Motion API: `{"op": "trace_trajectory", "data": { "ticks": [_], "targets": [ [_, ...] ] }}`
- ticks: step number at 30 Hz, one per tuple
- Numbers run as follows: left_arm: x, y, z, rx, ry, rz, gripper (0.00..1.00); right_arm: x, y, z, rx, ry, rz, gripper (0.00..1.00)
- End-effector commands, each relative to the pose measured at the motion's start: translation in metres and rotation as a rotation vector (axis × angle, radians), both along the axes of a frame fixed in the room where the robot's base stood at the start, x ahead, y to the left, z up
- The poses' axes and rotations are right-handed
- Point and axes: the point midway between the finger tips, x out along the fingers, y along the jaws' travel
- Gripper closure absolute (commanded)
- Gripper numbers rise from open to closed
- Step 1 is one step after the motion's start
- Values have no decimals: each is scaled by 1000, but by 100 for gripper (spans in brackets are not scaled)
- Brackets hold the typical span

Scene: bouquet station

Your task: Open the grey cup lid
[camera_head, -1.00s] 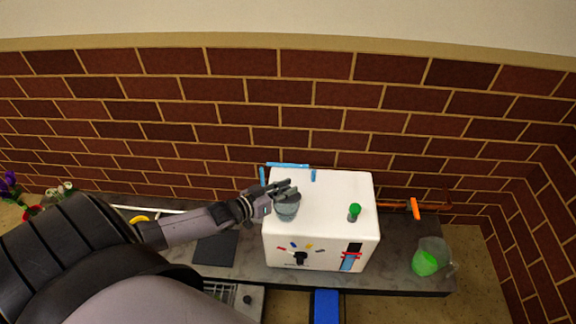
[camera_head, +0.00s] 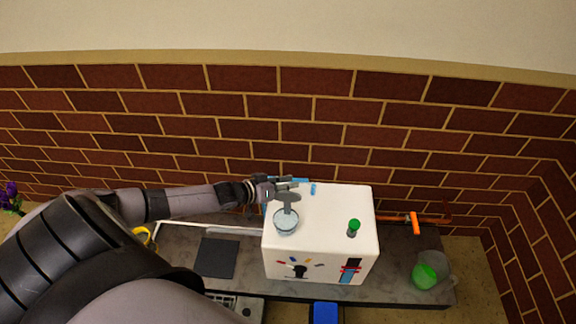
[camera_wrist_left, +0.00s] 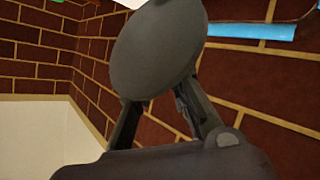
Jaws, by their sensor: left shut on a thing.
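The grey lid (camera_head: 289,197) is a round dark disc. My left gripper (camera_head: 286,185) is shut on it, and the lid shows tilted above and behind the cup. In the left wrist view the lid (camera_wrist_left: 155,45) is large, at the ends of both fingers. The pale glassy cup (camera_head: 286,224) stands upright on the left part of the white box's top, its mouth showing uncovered. A narrow grey part shows between lid and cup; I cannot tell whether it joins them. My right gripper is not in view.
The white box (camera_head: 325,210) stands on the grey counter (camera_head: 400,282) against a brick wall. A green-topped knob (camera_head: 354,226) stands on the box, right of the cup. Blue pieces (camera_head: 313,188) lie near its back edge. A green-filled clear vessel (camera_head: 425,275) stands at the right.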

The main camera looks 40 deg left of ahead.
Motion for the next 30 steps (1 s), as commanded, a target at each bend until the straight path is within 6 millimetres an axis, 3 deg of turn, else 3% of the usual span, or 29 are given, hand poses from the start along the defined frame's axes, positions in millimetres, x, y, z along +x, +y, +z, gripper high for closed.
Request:
{"op": "trace_trajectory", "data": {
  "ticks": [25, 26, 30],
  "targets": [
    [1, 6, -5, 7, 11, 7, 100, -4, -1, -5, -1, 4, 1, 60],
    [1, 6, -5, 7, 11, 7, 82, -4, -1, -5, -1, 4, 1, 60],
    [0, 5, -6, 6, 14, 5, 72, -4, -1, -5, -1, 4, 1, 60]
  ]
}}
